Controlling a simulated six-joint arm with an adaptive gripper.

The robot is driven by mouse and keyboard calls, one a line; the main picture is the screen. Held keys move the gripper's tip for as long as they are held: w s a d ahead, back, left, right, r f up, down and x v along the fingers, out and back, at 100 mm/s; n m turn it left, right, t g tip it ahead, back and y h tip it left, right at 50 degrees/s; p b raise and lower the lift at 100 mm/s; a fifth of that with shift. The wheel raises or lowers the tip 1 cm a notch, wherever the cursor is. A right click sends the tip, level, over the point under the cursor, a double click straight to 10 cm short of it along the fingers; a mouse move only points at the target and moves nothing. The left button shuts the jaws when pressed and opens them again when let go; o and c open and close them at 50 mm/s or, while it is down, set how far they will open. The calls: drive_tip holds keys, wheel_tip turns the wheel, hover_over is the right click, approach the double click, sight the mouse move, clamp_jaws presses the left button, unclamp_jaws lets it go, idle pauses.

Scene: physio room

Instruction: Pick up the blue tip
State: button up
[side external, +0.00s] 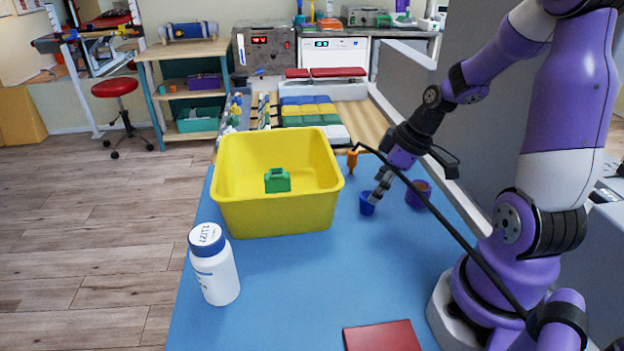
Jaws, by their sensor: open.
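The blue tip (366,207) is a small, dark blue, cup-like piece standing on the blue table top, right of the yellow bin. My gripper (377,190) reaches down from the upper right, with its fingertips at the top of the blue tip. The jaws are open. The fingers overlap the tip's upper rim in this view, so I cannot tell whether they touch it or are around it.
A purple cup (418,194) stands close on the right of my gripper. A yellow bin (277,205) holds a green piece (277,181). An orange piece (352,161) is behind. A white bottle (214,268) and a dark red block (381,337) are nearer; the table between them is clear.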

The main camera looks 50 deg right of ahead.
sight(369, 194)
drive_tip(key=shift+x, duration=2.35)
drive_tip(key=shift+d, duration=0.15)
drive_tip(key=c, duration=1.1)
drive_tip(key=shift+o, duration=0.2)
